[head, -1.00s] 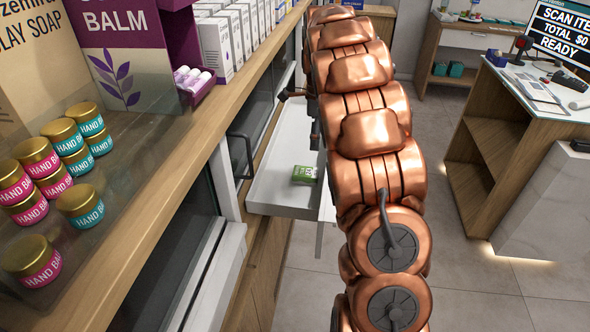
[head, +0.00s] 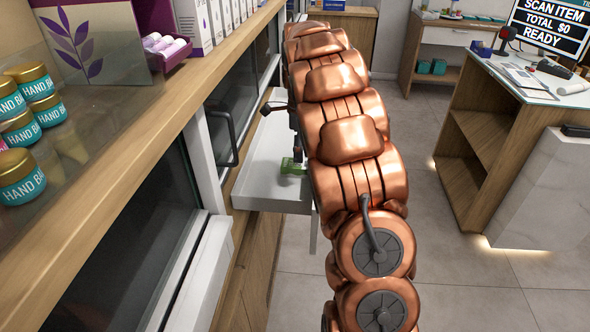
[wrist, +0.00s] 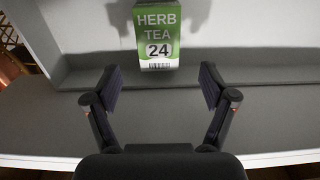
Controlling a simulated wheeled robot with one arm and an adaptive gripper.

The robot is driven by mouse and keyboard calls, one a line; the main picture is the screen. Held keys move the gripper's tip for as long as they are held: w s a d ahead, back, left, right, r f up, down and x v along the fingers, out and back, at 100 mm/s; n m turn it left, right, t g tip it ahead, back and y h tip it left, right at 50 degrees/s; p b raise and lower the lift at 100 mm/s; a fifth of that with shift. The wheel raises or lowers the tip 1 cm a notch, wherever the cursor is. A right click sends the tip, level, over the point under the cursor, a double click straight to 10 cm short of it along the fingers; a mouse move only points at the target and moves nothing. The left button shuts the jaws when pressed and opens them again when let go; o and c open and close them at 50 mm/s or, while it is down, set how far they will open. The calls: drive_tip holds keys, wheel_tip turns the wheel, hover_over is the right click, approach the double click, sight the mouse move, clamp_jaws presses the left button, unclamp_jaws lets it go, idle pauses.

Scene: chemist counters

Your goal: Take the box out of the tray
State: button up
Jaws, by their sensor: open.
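The box (wrist: 156,38) is a green and white herb tea box marked 24. In the wrist view it lies at the top middle, beyond the fingertips and between their lines. In the head view the green box (head: 292,167) lies in the white tray (head: 270,192), partly covered by my arm. The tray's grey floor and wall also show in the wrist view (wrist: 60,122). My gripper (wrist: 160,82) is open and empty, its two dark fingers spread wide, with a gap between them and the box. In the head view my copper arm hides most of the gripper.
A wooden counter with hand balm jars (head: 20,175) runs along the left. A black handle (head: 222,138) sticks out beside the tray. A checkout counter (head: 535,85) stands at the right. The floor between is clear.

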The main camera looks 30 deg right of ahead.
sight(297, 165)
drive_tip(key=shift+s+f, duration=0.1)
drive_tip(key=shift+f, duration=0.5)
drive_tip(key=shift+a+f+p, duration=0.2)
drive_tip(key=shift+f+p, duration=0.25)
drive_tip(key=shift+f, duration=0.05)
drive_tip(key=f, duration=0.2)
drive_tip(key=f+p, duration=0.1)
drive_tip(key=f, duration=0.1)
drive_tip(key=shift+w+a, duration=0.15)
drive_tip(key=shift+w, duration=0.15)
drive_tip(key=shift+c, duration=0.4)
drive_tip(key=c, duration=1.2)
